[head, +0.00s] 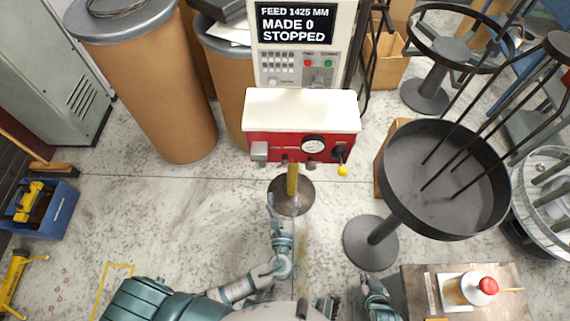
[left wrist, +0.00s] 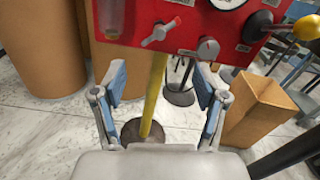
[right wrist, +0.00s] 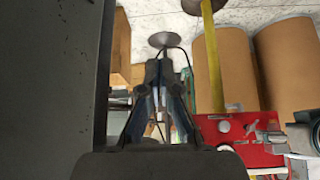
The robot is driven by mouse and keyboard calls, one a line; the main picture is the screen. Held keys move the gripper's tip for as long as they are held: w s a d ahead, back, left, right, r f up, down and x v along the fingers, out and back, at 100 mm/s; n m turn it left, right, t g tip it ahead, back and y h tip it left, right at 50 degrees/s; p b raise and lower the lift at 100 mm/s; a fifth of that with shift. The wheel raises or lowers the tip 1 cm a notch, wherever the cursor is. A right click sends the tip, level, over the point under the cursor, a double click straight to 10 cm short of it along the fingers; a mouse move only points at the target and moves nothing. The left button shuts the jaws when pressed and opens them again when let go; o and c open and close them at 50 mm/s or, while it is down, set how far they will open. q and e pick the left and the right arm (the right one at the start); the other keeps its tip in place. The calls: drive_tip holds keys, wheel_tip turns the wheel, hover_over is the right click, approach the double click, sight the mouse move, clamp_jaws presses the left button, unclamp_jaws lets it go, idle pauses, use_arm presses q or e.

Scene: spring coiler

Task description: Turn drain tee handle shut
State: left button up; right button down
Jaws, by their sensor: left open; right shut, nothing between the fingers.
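The red panel (head: 285,147) under a white top stands ahead, and fills the top of the left wrist view (left wrist: 190,12). A silver tee handle (left wrist: 160,32) with a red tip sits on its face, tilted with the red end up to the right. A clear tube (left wrist: 111,18) is left of it and a grey round knob (left wrist: 208,48) right of it. My left gripper (head: 273,203) is open and empty; in its wrist view (left wrist: 158,98) the fingers are below the handle, apart from it. My right gripper (head: 373,284) is shut and empty, low and right of the panel.
A yellow post (head: 292,180) stands under the panel on a round base. A gauge (head: 313,145) and yellow-balled lever (head: 342,170) are at the panel's right. A black round tray stand (head: 445,180) and small table (head: 415,285) are right.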

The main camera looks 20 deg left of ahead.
sight(284, 166)
use_arm(q)
drive_tip(key=shift+b+x, duration=0.85)
drive_tip(key=shift+x, duration=5.5)
use_arm(e)
drive_tip(key=w+a+r+t+y, duration=0.1)
drive_tip(key=w+a+r+t, duration=0.1)
drive_tip(key=w, duration=0.3)
drive_tip(key=shift+w+r+t, duration=0.2)
drive_tip(key=shift+r+t, duration=0.15)
drive_tip(key=shift+t, duration=0.55)
use_arm(q)
drive_tip(key=shift+f, duration=0.1)
